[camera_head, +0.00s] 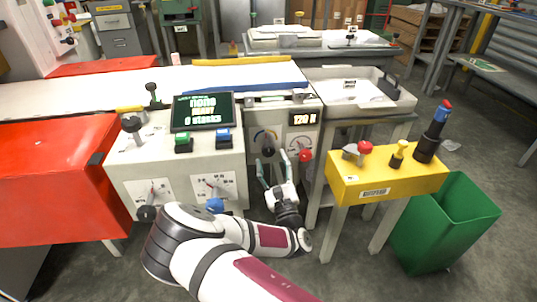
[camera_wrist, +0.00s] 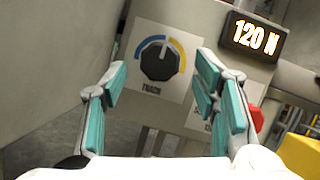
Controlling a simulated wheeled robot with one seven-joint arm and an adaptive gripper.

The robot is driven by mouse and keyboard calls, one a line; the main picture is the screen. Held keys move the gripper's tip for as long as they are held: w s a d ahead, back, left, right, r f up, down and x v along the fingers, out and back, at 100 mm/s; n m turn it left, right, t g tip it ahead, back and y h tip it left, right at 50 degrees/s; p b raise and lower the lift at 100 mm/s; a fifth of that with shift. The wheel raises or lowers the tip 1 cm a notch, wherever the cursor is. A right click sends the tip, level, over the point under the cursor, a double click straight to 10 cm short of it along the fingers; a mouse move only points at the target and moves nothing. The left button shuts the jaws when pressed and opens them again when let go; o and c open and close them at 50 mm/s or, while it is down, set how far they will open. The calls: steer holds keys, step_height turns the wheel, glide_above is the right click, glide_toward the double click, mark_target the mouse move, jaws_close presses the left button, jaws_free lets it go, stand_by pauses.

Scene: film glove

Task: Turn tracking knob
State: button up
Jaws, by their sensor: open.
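The tracking knob is a black round knob (camera_wrist: 160,61) on a white plate with a blue and yellow arc and a partly legible label like "TRACK". It sits on the front of the grey machine and also shows in the head view (camera_head: 268,146). My gripper (camera_wrist: 161,67) is open, its two teal-padded fingers spread left and right of the knob in the wrist view. The knob appears beyond the fingertips, with nothing between them; I cannot tell the exact distance. In the head view my gripper (camera_head: 273,161) is just in front of and below the knob.
A "120 N" display (camera_wrist: 254,37) and a red knob (camera_head: 305,155) are right of the tracking knob. The grey control box (camera_head: 135,165) stands left. A yellow stand (camera_head: 350,190) and green bin (camera_head: 430,235) are at right.

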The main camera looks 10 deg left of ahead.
mark_target(269, 154)
steer(key=shift+b+x, duration=0.5)
steer(key=shift+x, duration=1.75)
steer(key=c, duration=1.2)
